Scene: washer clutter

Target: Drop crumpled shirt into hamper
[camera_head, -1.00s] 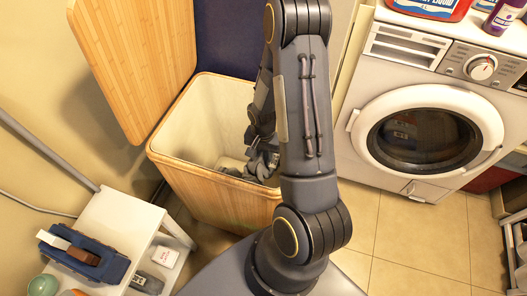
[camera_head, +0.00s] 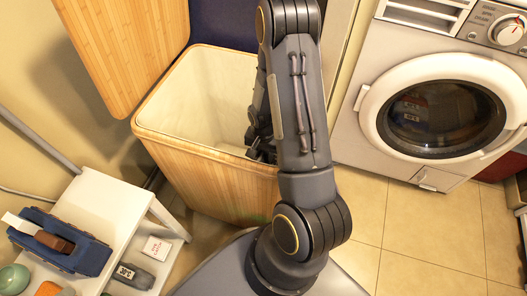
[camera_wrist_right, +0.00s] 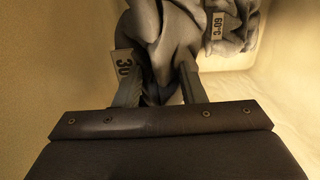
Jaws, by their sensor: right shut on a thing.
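The hamper (camera_head: 215,165) is a wooden bin with a pale lining, its lid (camera_head: 125,50) tipped open at the back left. My right gripper (camera_head: 262,145) reaches down into its right side, partly hidden by my arm and the front rim. In the right wrist view, the gripper (camera_wrist_right: 160,88) is shut on the grey crumpled shirt (camera_wrist_right: 160,50), with pale lining walls around it. A tag reading 30 hangs by the left finger. Grey cloth with a 60°C tag (camera_wrist_right: 217,27) shows further right; I cannot tell whether it is the same piece. My left gripper is out of view.
A washer (camera_head: 350,130) with a closed round door stands at the right. A white side table (camera_head: 95,205) at the lower left carries a blue caddy (camera_head: 75,255), a small box (camera_head: 157,247) and other small items. Tiled floor is clear between hamper and washer.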

